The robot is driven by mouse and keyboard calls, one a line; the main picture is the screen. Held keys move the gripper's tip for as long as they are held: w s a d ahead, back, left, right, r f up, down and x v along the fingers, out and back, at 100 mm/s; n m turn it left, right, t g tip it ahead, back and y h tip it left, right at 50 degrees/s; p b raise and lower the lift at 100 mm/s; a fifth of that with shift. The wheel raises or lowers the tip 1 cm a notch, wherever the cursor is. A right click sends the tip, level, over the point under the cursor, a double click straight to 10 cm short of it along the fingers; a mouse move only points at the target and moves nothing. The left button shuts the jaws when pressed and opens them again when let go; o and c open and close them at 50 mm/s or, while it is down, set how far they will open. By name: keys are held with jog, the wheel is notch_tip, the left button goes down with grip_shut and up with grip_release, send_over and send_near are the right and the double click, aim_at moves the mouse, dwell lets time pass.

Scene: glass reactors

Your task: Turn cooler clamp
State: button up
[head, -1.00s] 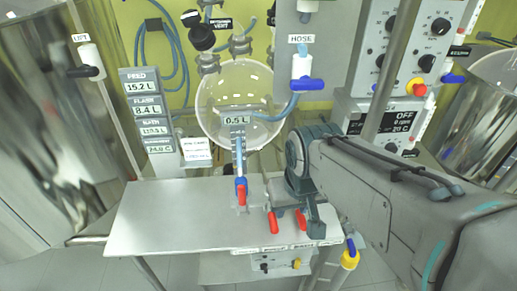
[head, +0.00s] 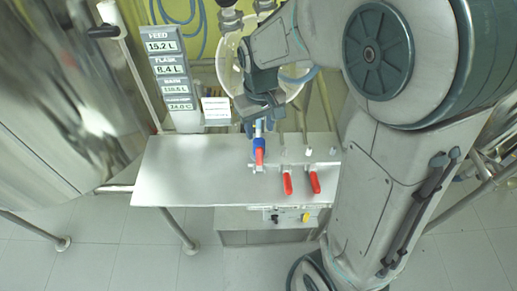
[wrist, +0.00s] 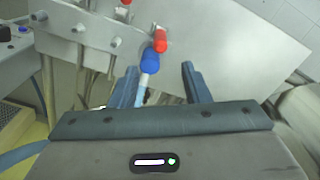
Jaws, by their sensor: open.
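No label that I can read names the cooler clamp. A blue fitting (head: 258,143) with a red handle (head: 259,157) stands at the back edge of the steel bench (head: 190,170), on a pale blue tube. The wrist view shows the blue fitting (wrist: 150,61) and red handle (wrist: 160,40) just beyond my gripper (wrist: 160,84). My fingers are open and apart, with the tube between or behind them. In the head view my gripper (head: 262,108) is above the fitting, in front of the round glass flask (head: 232,75), which my arm partly hides.
Two more red handles (head: 287,183) (head: 314,181) sit to the right on the bench edge. A display panel (head: 170,70) stands behind left, and a large steel vessel (head: 50,110) fills the far left. The bench's left half is clear.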

aim_at(259, 157)
notch_tip(259, 157, down, 14)
jog(key=shift+r, duration=0.15)
dwell(0.3)
jog(key=shift+c, duration=0.2)
grip_shut()
